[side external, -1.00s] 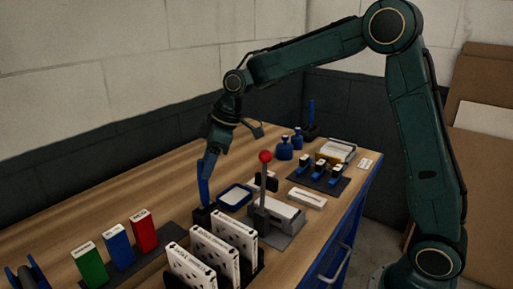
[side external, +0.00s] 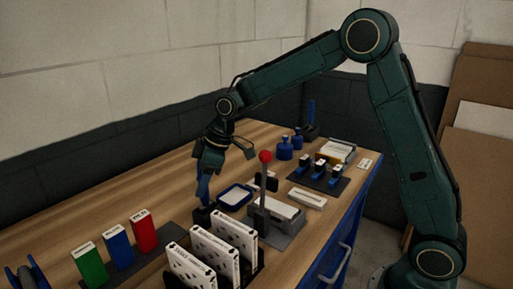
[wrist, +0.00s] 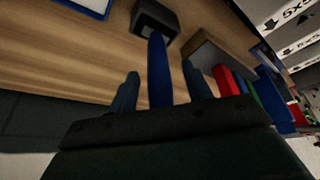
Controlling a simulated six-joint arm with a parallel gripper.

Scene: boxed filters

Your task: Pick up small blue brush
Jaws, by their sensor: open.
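The small blue brush (side external: 203,188) stands upright in a small black holder (side external: 203,217) on the wooden bench. My gripper (side external: 208,172) is over it, pointing down, with its fingers at the brush's upper part. In the wrist view the blue brush (wrist: 158,72) lies between the two open fingers of my gripper (wrist: 164,82), with a visible gap on each side. The holder (wrist: 156,18) is beyond the fingertips. The brush's lower end is hidden in the holder.
A red-knobbed lever press (side external: 265,195) and a blue-rimmed tray (side external: 236,197) stand close to the right. White filter boxes (side external: 212,250) are in front. Green, blue and red boxes (side external: 118,250) stand front left. Another blue-handled item (side external: 311,113) stands at the back.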

